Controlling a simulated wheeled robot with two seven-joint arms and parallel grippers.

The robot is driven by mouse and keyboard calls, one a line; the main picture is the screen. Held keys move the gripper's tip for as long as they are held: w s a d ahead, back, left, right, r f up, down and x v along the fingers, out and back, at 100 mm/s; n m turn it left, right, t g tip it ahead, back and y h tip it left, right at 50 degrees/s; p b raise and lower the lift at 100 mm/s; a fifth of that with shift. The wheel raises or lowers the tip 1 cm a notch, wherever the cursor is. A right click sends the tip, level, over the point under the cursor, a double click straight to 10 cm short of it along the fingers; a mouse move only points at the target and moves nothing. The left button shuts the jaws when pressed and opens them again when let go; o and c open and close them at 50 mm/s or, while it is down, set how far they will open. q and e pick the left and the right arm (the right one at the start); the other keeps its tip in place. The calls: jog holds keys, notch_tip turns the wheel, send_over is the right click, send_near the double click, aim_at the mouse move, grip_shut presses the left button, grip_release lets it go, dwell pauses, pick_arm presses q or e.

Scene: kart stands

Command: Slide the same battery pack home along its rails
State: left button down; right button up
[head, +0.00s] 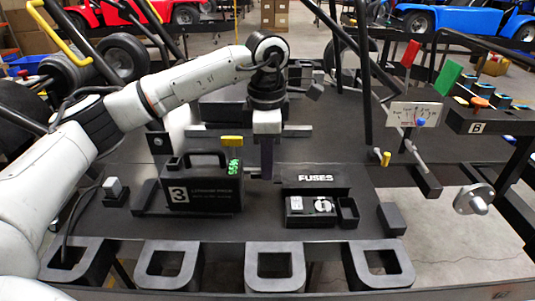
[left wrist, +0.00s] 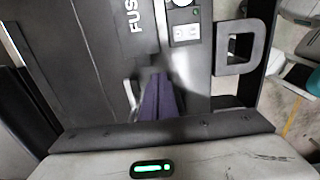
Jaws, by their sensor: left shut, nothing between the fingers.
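The black battery pack (head: 203,192), marked 3, stands upright on the dark deck in the head view, with a carrying handle on top and green markings at its upper right. Dark rails (head: 147,198) show low at its left side; how far it sits along them I cannot tell. My left gripper (head: 267,172) points down just right of the pack, its purple fingers shut and empty. In the left wrist view the closed fingers (left wrist: 158,98) show beside the fuse box. Whether they touch the pack is hidden. My right gripper is not in view.
The fuse box (head: 316,180) stands close right of my left gripper, with a fuse tray (head: 310,211) before it. A small white-topped block (head: 113,188) with a cable is left of the pack. Square frames (head: 275,267) line the front edge. Black tubes rise behind.

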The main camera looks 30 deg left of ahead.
pick_arm(q)
notch_tip(320, 180, down, 6)
jog(key=a, duration=0.1)
jog(key=s+a+p, duration=0.1)
jog(key=a, duration=0.1)
jog(key=shift+s, duration=0.3)
jog(key=shift+s+a, duration=0.15)
jog(key=shift+a, duration=0.05)
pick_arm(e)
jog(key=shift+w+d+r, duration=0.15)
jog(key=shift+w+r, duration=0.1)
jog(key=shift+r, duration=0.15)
